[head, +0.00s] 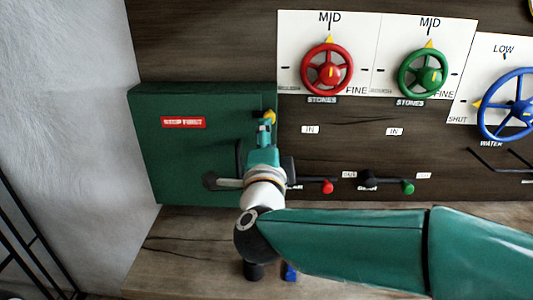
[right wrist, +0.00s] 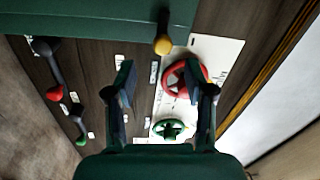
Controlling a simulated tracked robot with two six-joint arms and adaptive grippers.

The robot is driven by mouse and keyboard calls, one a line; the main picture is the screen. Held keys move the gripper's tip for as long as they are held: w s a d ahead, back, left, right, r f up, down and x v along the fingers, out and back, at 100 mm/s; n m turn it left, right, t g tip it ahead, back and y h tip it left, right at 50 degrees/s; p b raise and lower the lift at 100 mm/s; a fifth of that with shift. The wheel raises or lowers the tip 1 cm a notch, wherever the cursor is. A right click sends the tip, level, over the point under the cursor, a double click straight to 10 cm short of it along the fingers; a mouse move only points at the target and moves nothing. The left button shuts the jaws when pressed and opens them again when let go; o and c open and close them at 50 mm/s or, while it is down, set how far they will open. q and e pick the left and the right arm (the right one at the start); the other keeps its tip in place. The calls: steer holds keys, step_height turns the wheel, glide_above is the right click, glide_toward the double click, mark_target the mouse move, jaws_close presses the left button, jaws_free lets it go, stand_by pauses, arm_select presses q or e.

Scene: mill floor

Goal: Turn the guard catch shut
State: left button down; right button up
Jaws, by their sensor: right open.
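The guard (head: 200,140) is a green box-like cover with a red label, standing against the dark wall panel. The guard catch (head: 269,116) shows as a yellow knob at its right edge; it also shows in the right wrist view (right wrist: 163,45), beyond the fingertips. My right gripper (head: 264,132) is just in front of and below the knob and hides part of the catch. In the right wrist view its two fingers (right wrist: 158,82) stand apart with nothing between them, the knob lying ahead of the gap. My left gripper is not in view.
A red handwheel (head: 327,69), a green handwheel (head: 422,73) and a blue handwheel (head: 508,104) are on the panel at right. Levers with a red knob (head: 327,187) and a green knob (head: 407,188) sit lower. A wooden ledge (head: 180,245) runs below.

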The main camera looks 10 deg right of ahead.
steer(key=v, duration=0.5)
